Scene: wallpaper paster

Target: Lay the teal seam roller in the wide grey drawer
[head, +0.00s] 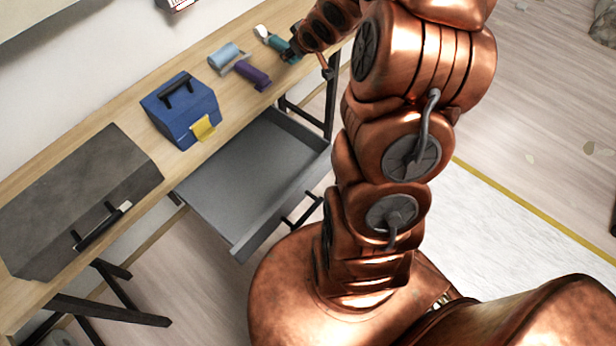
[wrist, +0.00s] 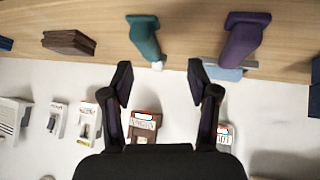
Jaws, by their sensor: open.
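The teal seam roller (wrist: 145,38) lies on the wooden bench, its small whitish end (wrist: 158,66) toward my fingers in the wrist view. In the head view its pale end and teal body (head: 277,43) show at the bench's far end, partly covered by my gripper. My gripper (wrist: 159,80) is open and empty, with the roller just beyond the gap between its fingertips. Whether they touch it I cannot tell. The wide grey drawer (head: 245,165) under the bench is pulled out and looks empty.
A purple tool (head: 252,75) and a light-blue roller (head: 226,56) lie near the teal one. A blue toolbox (head: 180,112) with a yellow tag and a dark grey box (head: 75,200) stand further along the bench. Several small packages (wrist: 143,124) show in the wrist view.

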